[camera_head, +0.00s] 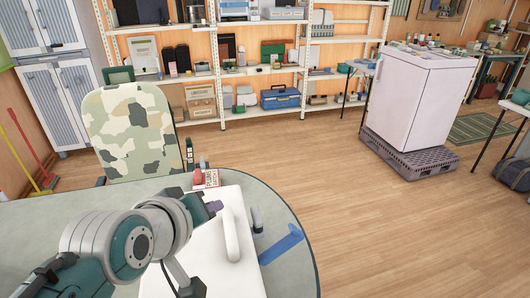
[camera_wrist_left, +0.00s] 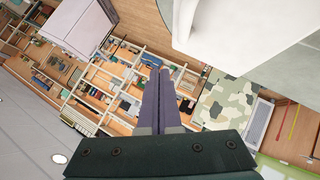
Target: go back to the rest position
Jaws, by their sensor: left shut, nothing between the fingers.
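My left arm comes in from the left over the round grey-green table (camera_head: 285,215). My left gripper (camera_head: 214,207) has purple fingers and sits above a white, box-like object, beside its raised white bar (camera_head: 230,235). In the left wrist view, the two purple fingers of the left gripper (camera_wrist_left: 163,85) lie together, shut, with nothing between them. My right gripper is in neither view.
A blue strap-like piece (camera_head: 281,245) and a small grey upright item (camera_head: 257,219) are on the table, right of the white object (camera_head: 205,255). A camouflage chair (camera_head: 135,130) stands behind the table. Open wooden floor (camera_head: 350,210) lies right. A white fridge (camera_head: 415,105) stands on a pallet.

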